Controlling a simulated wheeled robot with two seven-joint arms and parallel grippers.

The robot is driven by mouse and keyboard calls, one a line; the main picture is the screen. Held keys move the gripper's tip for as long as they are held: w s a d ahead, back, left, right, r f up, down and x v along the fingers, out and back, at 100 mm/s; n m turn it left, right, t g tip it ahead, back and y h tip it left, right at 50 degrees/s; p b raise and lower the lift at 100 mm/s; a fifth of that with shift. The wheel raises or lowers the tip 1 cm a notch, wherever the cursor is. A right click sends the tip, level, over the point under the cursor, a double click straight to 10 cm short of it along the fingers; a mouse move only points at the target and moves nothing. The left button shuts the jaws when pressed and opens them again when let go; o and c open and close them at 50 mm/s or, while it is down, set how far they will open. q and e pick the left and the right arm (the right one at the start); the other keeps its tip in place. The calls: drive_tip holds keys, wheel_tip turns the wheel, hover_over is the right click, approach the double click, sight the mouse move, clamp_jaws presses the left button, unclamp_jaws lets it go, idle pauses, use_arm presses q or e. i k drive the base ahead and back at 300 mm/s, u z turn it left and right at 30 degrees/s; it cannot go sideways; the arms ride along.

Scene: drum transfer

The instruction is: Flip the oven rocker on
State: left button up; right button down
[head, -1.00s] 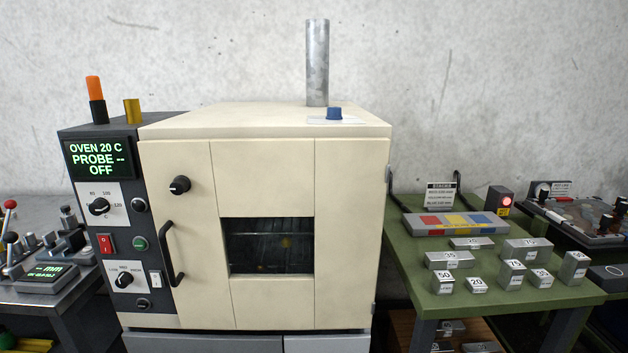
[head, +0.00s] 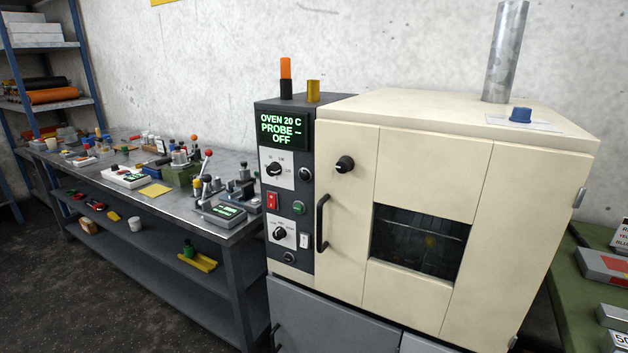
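The cream oven (head: 418,200) stands right of centre in the head view, its door closed with a dark window. Its dark control panel (head: 285,185) is on the left side. The green display (head: 283,130) reads "OVEN 20 C PROBE -- OFF". Neither of my grippers shows in this view.
A long grey workbench (head: 240,236) with tools runs left of the oven. A shelf rack (head: 45,103) stands at the far left. A green table (head: 588,285) with metal blocks is at the right edge. Open floor (head: 90,285) lies at the front left.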

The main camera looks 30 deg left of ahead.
sight(272, 198)
drive_tip(key=u, duration=3.2)
drive_tip(key=i, duration=1)
drive_tip(key=z, duration=1.3)
